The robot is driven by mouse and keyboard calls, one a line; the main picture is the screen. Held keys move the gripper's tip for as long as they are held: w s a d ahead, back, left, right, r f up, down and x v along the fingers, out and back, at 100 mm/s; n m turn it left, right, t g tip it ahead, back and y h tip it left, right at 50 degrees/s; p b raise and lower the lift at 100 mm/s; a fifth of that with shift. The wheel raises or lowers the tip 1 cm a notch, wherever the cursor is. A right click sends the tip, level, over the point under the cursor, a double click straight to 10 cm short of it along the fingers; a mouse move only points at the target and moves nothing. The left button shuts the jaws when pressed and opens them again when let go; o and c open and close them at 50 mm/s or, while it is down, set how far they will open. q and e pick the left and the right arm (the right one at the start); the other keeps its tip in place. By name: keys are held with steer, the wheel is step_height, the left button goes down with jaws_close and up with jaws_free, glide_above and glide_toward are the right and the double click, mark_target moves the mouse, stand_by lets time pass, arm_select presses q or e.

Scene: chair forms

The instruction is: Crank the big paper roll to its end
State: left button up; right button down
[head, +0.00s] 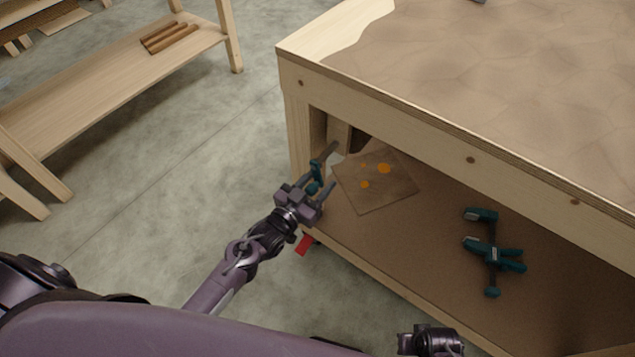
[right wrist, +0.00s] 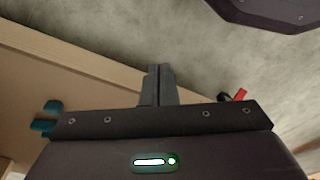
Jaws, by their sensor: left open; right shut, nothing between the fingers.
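I cannot make out a big paper roll or its crank for certain in either view. A brown, wrinkled covering like paper (head: 480,60) lies on the wooden workbench (head: 400,112). My left gripper (head: 323,186) is open beside the bench's near left leg, at the lower shelf's corner. A small teal part (head: 317,172) shows at its fingers; I cannot tell whether they touch or what it belongs to. My right gripper (right wrist: 158,85) is shut and empty in the right wrist view, above the bench's edge. Part of my right arm shows at the head view's bottom.
On the lower shelf (head: 400,245) lie a square board with orange spots (head: 375,180) and a teal clamp (head: 492,252). A red part (head: 304,245) sits low by the bench corner. Another wooden bench (head: 110,85) stands left. Bare concrete floor (head: 200,140) lies between them.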

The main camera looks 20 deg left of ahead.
steer(key=shift+s, duration=0.15)
